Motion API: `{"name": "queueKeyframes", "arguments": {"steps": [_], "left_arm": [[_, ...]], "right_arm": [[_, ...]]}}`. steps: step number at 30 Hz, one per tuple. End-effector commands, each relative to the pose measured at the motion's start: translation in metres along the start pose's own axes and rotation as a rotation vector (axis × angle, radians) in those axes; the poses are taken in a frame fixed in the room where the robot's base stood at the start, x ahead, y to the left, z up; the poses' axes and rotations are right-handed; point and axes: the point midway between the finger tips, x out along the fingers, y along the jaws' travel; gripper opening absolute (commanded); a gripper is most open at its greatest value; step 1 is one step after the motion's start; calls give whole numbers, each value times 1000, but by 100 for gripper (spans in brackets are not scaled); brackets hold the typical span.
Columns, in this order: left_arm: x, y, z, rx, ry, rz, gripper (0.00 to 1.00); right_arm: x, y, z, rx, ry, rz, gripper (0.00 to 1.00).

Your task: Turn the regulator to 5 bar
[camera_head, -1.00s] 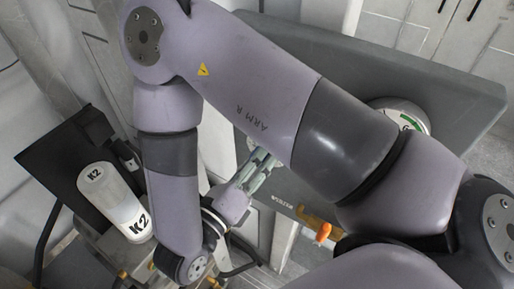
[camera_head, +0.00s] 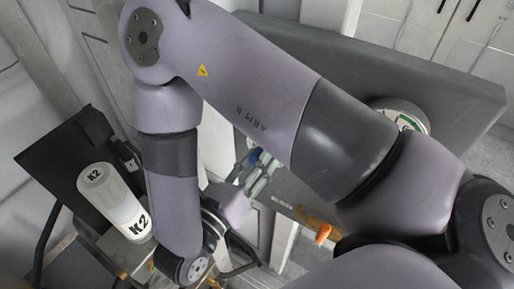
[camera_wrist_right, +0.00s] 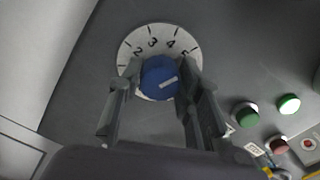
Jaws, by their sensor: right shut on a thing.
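The regulator is a blue knob (camera_wrist_right: 159,77) with a white pointer mark, on a white round dial (camera_wrist_right: 131,48) numbered 2 to 5 where it shows. My right gripper (camera_wrist_right: 160,80) has one finger on each side of the knob and is shut on it. The mark slants toward the right, slightly up; the right fingertip hides that part of the scale, so I cannot tell the exact reading. In the head view the blue knob (camera_head: 254,156) peeks out beside my right gripper (camera_head: 258,170). My left gripper is not in view.
Green buttons (camera_wrist_right: 246,114) and a red button (camera_wrist_right: 277,143) sit right of the dial. In the head view, a gauge with a green arc (camera_head: 404,118) is partly hidden by my arm. An orange-handled valve (camera_head: 322,234) and a white K2 canister (camera_head: 116,203) are nearby.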

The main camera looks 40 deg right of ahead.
Motion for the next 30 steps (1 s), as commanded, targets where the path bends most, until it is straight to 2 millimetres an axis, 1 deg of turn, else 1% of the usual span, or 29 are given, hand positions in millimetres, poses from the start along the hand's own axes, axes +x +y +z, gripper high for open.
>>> {"name": "queueKeyframes", "arguments": {"steps": [1, 4, 5, 13, 14, 30], "left_arm": [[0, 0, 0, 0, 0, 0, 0], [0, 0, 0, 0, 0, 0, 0], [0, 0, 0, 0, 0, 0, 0], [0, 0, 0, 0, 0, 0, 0], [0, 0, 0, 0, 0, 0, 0], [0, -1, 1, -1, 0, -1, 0]], "right_arm": [[-1, 1, -3, -2, 8, 5, 4], [-1, 1, -3, -3, 9, 5, 4], [-1, 1, -3, -3, 9, 5, 33], [0, 0, -2, -2, 5, 2, 51], [0, 0, -1, -2, 4, 2, 52], [0, 0, 0, -2, 2, 0, 52]]}}
